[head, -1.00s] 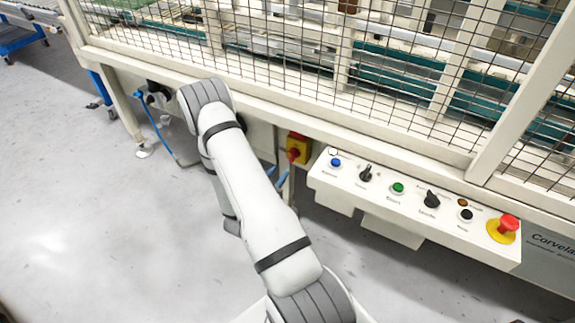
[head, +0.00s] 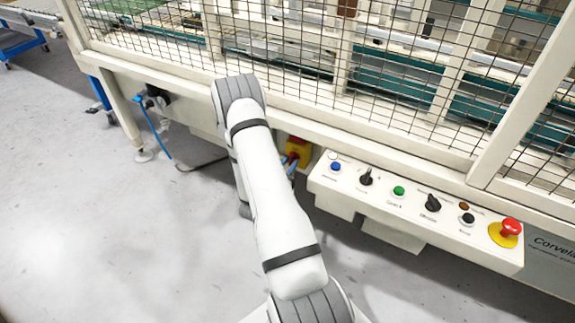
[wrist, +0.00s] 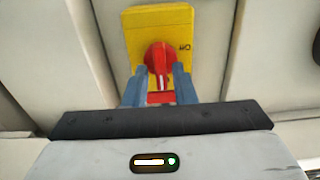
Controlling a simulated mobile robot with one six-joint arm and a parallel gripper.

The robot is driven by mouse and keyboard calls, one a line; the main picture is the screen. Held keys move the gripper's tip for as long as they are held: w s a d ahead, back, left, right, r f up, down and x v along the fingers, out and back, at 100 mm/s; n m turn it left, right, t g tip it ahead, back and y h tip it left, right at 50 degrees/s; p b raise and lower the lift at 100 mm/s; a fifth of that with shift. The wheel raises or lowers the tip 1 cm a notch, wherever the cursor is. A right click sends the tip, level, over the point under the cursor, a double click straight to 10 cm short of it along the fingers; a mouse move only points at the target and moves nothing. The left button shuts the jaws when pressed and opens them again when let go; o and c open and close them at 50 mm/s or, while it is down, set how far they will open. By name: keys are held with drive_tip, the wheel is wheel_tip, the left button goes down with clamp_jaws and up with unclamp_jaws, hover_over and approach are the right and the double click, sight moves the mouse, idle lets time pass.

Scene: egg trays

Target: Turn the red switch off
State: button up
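The red rotary switch (wrist: 158,58) sits on a yellow plate (wrist: 134,22) in the wrist view; its grip bar with a pale line points towards my gripper. Small dark lettering stands to its right, too small to read surely. In the head view the yellow plate (head: 304,157) shows beside my arm, below the fence, and the switch is partly hidden. My gripper (wrist: 159,70) has its two blue fingers apart, one on each side of the switch's lower part. I cannot tell whether they touch it.
A control panel (head: 345,187) with several buttons and knobs juts out to the right, with a red emergency button (head: 510,227) at its end. The wire fence (head: 300,45) stands above. A blue cable (head: 160,138) hangs at left. The floor at left is clear.

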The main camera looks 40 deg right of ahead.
clamp_jaws()
drive_tip(key=shift+a, duration=0.1)
drive_tip(key=shift+n, duration=0.3)
drive_tip(key=n, duration=0.2)
drive_tip(key=shift+n, duration=0.3)
drive_tip(key=n, duration=0.4)
drive_tip(key=shift+w+n, duration=0.1)
drive_tip(key=shift+n, duration=0.2)
drive_tip(key=n+p, duration=0.1)
drive_tip(key=n, duration=0.4)
drive_tip(key=shift+w, duration=0.1)
drive_tip(key=n, duration=0.5)
drive_tip(key=shift+f+p, duration=0.2)
drive_tip(key=shift+p, duration=0.2)
